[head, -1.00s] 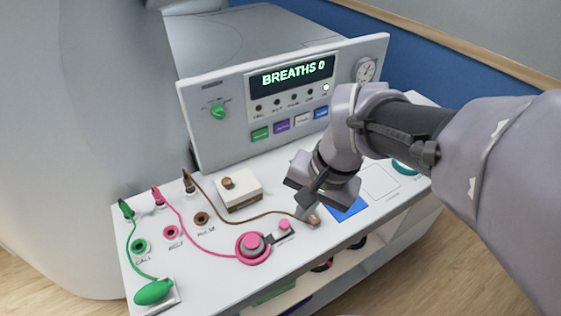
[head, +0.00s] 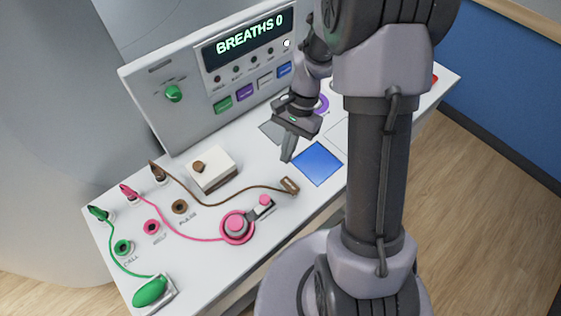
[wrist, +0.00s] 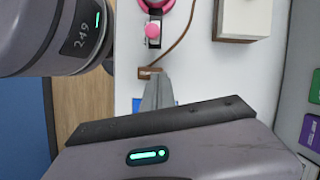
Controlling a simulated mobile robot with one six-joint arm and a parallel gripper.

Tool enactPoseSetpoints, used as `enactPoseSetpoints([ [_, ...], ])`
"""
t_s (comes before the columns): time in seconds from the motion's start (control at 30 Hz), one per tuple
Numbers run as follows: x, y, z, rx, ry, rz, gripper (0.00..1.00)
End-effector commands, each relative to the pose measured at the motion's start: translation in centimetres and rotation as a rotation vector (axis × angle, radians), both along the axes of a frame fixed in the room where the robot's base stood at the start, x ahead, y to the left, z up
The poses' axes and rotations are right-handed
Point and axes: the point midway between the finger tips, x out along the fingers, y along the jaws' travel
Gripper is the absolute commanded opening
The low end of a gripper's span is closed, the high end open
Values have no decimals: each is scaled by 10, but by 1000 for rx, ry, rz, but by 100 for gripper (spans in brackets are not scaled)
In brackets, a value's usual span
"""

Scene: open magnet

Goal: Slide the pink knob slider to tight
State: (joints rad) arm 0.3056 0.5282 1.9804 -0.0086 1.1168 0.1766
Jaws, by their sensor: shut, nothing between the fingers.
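The pink knob (head: 264,200) sits on a short grey slider track beside a round pink piece (head: 237,226) on the white table (head: 215,262). The knob also shows in the wrist view (wrist: 152,29), at the top. No lettering for the slider can be read. My gripper (head: 287,158) is shut and empty, fingers pointing down, over the table behind and right of the knob, near the blue square. In the wrist view its fingertips (wrist: 157,76) appear just by the brown cord's end, apart from the knob.
A brown cord's end (head: 289,186) lies between knob and gripper. A blue square (head: 317,163) is to the right. A white box with a brown knob (head: 211,169) stands behind. The control panel (head: 150,98) rises at the back. A green bulb (head: 150,292) is front left.

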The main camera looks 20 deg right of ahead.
Motion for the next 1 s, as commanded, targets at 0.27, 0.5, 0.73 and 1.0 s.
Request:
enactPoseSetpoints([
  [0.27, -13, 20, -62, 2, 3, 1, 0],
  [0.5, -30, 46, -74, -1, -1, 1, 0],
  [0.73, -38, 57, -72, -1, -1, 0, 0],
  [1.0, -38, 58, -71, 0, 0, 0, 0],
])
